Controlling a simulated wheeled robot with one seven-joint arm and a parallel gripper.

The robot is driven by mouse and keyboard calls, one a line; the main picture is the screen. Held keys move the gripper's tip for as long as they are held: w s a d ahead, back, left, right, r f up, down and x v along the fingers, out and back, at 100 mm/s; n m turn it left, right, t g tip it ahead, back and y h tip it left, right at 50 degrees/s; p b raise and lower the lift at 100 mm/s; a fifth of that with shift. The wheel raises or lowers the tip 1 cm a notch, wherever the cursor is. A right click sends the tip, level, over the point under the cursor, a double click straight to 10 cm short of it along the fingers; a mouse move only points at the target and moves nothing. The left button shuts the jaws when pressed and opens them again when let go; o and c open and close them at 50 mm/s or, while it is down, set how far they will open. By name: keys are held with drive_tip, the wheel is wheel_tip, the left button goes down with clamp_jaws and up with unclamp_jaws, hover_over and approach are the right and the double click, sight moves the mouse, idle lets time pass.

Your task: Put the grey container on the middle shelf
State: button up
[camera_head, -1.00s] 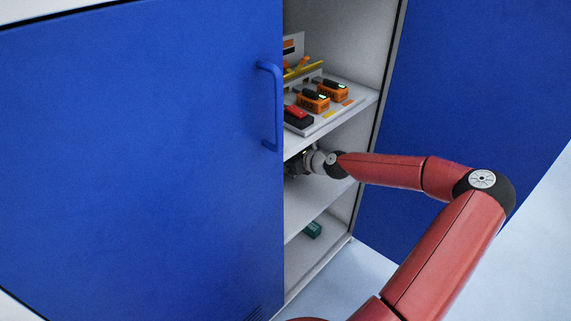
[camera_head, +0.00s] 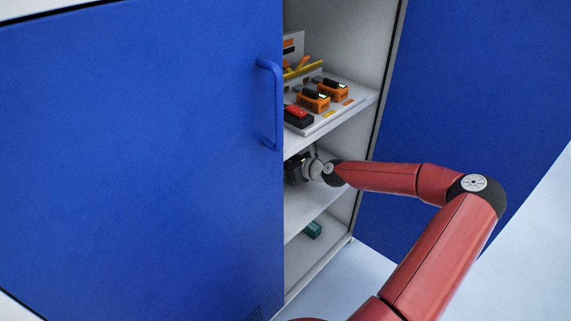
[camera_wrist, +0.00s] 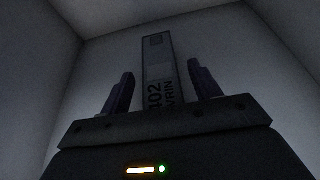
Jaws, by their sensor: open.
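The grey container (camera_wrist: 158,75) stands between the two fingers of my gripper (camera_wrist: 158,92) in the wrist view, with dark lettering on its face. The fingers are open, with a gap on each side of the container. In the head view my gripper reaches into the cabinet over the middle shelf (camera_head: 310,205), below the upper shelf. The blue door hides the fingertips and the container there. The wrist view is dark, so I cannot tell whether the container touches the shelf.
The upper shelf (camera_head: 352,108) carries a tray with orange devices (camera_head: 313,101) and a red and black one (camera_head: 298,114). A teal box (camera_head: 312,230) lies on the bottom shelf. The blue door (camera_head: 140,170) with a handle (camera_head: 270,105) covers the cabinet's left side.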

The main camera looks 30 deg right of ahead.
drive_tip(key=shift+s+d+r, duration=0.1)
drive_tip(key=shift+s+r, duration=0.05)
drive_tip(key=shift+r, duration=0.05)
drive_tip(key=v, duration=1.1)
drive_tip(key=shift+s+r+p, duration=0.2)
drive_tip(key=shift+s+p, duration=0.1)
drive_tip(key=shift+p, duration=0.1)
drive_tip(key=shift+d, duration=0.1)
